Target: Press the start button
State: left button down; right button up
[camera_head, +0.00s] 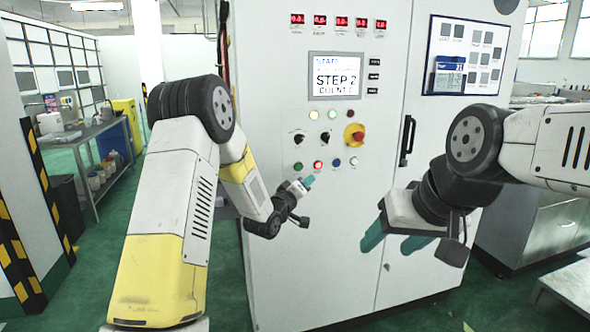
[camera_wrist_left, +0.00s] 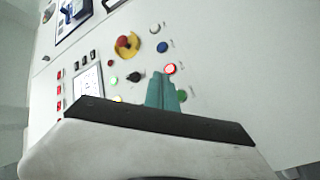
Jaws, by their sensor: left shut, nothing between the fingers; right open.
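The white control cabinet carries a bottom row of buttons: a green button (camera_head: 298,166), a red-lit button (camera_head: 318,165), a blue one (camera_head: 337,163) and a white one (camera_head: 354,161). Their labels are too small to read. My left gripper (camera_head: 308,181) is shut and empty, its teal fingertips just below the green and red buttons. In the left wrist view its fingertips (camera_wrist_left: 164,88) lie beside the green button (camera_wrist_left: 182,95), partly covering it, and near the red-lit button (camera_wrist_left: 170,69). I cannot tell whether they touch the panel. My right gripper (camera_head: 395,240) is open and empty before the cabinet.
A red and yellow emergency stop (camera_head: 354,134) and black knobs (camera_head: 326,136) sit above the row. The screen (camera_head: 337,76) reads STEP 2. A door handle (camera_head: 407,140) is at right. A workbench (camera_head: 85,133) stands at left, with green floor between.

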aim_at(299, 167)
dwell(0.3)
pick_arm(q)
jog(key=shift+w+a, duration=0.45)
jog(key=shift+w, duration=0.95)
jog(key=shift+w+a, duration=0.45)
jog(key=shift+w, duration=0.95)
jog(key=shift+w+a, duration=0.45)
jog(key=shift+w, duration=0.95)
jog(key=shift+w, duration=0.1)
jog(key=shift+w+a, duration=0.1)
jog(key=shift+w, duration=0.2)
